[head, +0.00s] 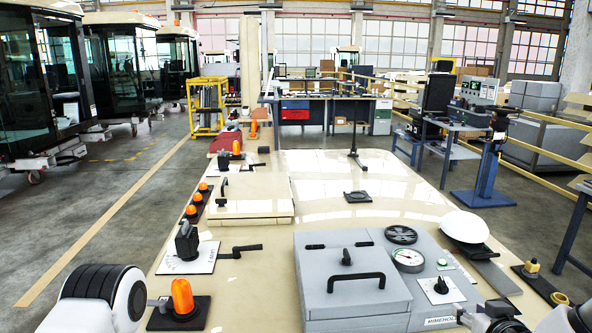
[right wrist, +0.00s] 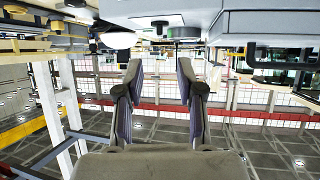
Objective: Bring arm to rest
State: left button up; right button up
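My right gripper (head: 497,316) shows at the bottom right edge of the head view, just in front of the grey panel box. In the right wrist view its two fingers (right wrist: 158,78) stand apart with nothing between them. My left arm shows at the bottom left of the head view as a white and black link.
A cream trolley top (head: 330,182) fills the middle. On it are a grey hatch box (head: 350,290) with a black handle, a gauge (head: 408,259), a white dome (head: 465,226), an orange beacon (head: 182,298) near my left arm, and a black lever (head: 187,240). A yellow knob (head: 532,266) is at right.

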jog(key=s+a+f+n+g, duration=0.15)
jog(key=s+f, duration=0.25)
jog(key=f, duration=0.4)
jog(key=s+a+f+g+y, duration=0.1)
jog(key=s+f+g, duration=0.25)
jog(key=f, duration=0.45)
jog(key=s+a+f+n+g, duration=0.1)
jog(key=s+a+f+g, duration=0.1)
jog(key=s+f, duration=0.45)
jog(key=s+a+f+g, duration=0.1)
jog(key=s+f+g, duration=0.1)
jog(key=s+f, duration=0.3)
jog(key=s+a+f+m+g+y, duration=0.1)
jog(key=s+a+f+g, duration=0.1)
jog(key=s+f, duration=0.3)
jog(key=s+g, duration=0.1)
jog(key=s, duration=0.2)
jog(key=shift+s+a+f, duration=0.15)
jog(key=shift+a+f, duration=0.15)
jog(key=shift+m, duration=0.25)
